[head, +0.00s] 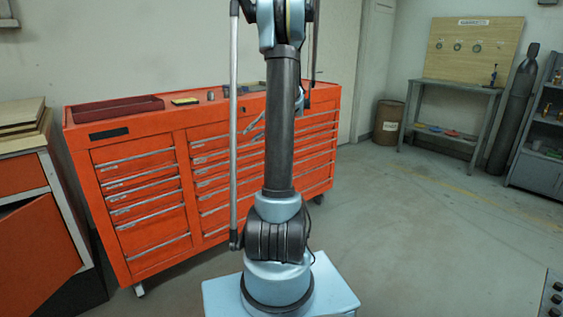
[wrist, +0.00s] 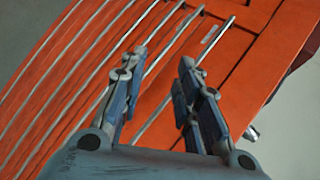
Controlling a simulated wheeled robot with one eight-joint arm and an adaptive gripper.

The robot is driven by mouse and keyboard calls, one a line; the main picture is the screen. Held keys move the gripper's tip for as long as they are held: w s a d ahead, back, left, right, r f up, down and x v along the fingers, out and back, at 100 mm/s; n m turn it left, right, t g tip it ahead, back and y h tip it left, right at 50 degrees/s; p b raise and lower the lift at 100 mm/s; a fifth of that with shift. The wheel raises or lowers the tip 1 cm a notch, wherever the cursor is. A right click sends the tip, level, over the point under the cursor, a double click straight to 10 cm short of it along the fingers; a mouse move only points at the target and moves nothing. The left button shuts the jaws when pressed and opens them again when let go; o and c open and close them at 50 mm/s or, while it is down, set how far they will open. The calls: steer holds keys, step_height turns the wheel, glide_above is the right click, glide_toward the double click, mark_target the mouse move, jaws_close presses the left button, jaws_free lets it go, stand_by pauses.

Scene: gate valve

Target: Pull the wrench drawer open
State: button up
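The orange tool chest (head: 150,125) stands behind my arm in the head view. Its front has columns of shut drawers with long metal pull strips and small pale labels. I cannot read the labels, so I cannot tell which is the wrench drawer. My arm hides part of the right columns. In the wrist view my gripper (wrist: 158,70) is open and empty, its two fingers apart in front of the drawer fronts (wrist: 175,85). Several drawer pulls run diagonally behind and beside the fingers. I cannot tell whether a fingertip touches a pull.
A dark red tray (head: 118,109) and a yellow-black item (head: 185,101) lie on the chest top. An orange cabinet (head: 35,235) with its door ajar stands at left. A workbench (head: 450,92), a rusty drum (head: 388,122) and a gas cylinder (head: 513,110) stand back right.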

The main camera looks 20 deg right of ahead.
steer(key=w+d+f+m+t+y, duration=0.1)
steer(key=w+d+f, duration=0.3)
steer(key=d, duration=0.2)
steer(key=w+d+f+t+y, duration=0.1)
steer(key=w+d+f+t, duration=0.2)
steer(key=d, duration=0.4)
steer(key=w+d+f+m+y, duration=0.1)
steer(key=w+d+f, duration=0.3)
steer(key=w+d, duration=0.2)
steer(key=s+d+f+m+t+y, duration=0.15)
steer(key=d+f+t, duration=0.25)
steer(key=d+f, duration=1.1)
steer(key=x, duration=1.6)
steer(key=shift+w+f+h, duration=0.15)
steer(key=shift+w+h, duration=0.2)
steer(key=shift+w, duration=0.05)
steer(key=shift+a+m, duration=0.1)
steer(key=shift+m, duration=0.15)
